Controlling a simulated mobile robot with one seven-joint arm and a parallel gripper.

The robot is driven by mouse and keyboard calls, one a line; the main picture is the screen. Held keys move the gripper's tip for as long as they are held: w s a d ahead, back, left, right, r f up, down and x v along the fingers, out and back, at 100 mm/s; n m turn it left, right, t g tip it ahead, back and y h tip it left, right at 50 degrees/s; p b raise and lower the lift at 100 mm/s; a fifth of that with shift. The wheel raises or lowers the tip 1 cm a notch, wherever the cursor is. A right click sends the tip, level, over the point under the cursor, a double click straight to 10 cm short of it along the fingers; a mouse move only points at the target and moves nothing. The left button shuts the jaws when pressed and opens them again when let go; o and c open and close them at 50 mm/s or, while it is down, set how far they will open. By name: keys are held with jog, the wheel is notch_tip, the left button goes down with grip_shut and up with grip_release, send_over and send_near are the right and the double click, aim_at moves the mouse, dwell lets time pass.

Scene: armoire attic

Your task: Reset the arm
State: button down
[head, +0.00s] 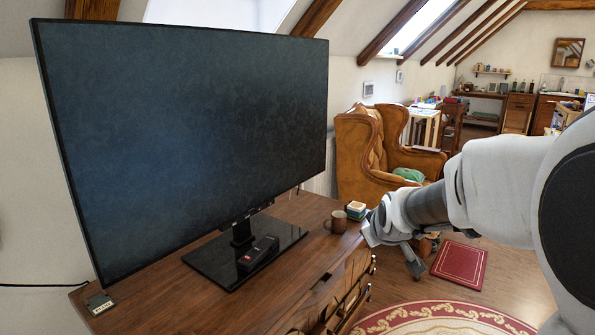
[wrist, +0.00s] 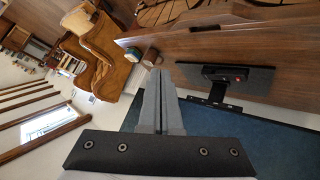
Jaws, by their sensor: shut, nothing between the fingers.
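My gripper (head: 413,268) is at the end of my arm on the right of the head view, close to the right end of the wooden cabinet. In the wrist view its two grey fingers (wrist: 160,75) are together, with nothing between them. A brown mug (head: 336,222) stands on the cabinet top near that end, left of my gripper and apart from it. The mug also shows just beyond the fingertips in the wrist view (wrist: 150,58).
A large television (head: 185,140) stands on the wooden cabinet (head: 170,300), with a small dark object (head: 258,252) on its base. A small stacked box (head: 356,210) is beside the mug.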

jog(key=s+a+r+m+g, duration=0.1)
jog(key=s+m+g, duration=0.1)
jog(key=s, duration=1.3)
jog(key=s+a+r+m+g, duration=0.1)
jog(key=s+a+m+g, duration=0.15)
jog(key=s, duration=1.35)
notch_tip(320, 180, up, 28)
jog(key=d+p, duration=0.1)
jog(key=p, duration=2.7)
jog(key=shift+w+y, duration=0.25)
jog(key=shift+y, duration=0.05)
jog(key=shift+t, duration=0.25)
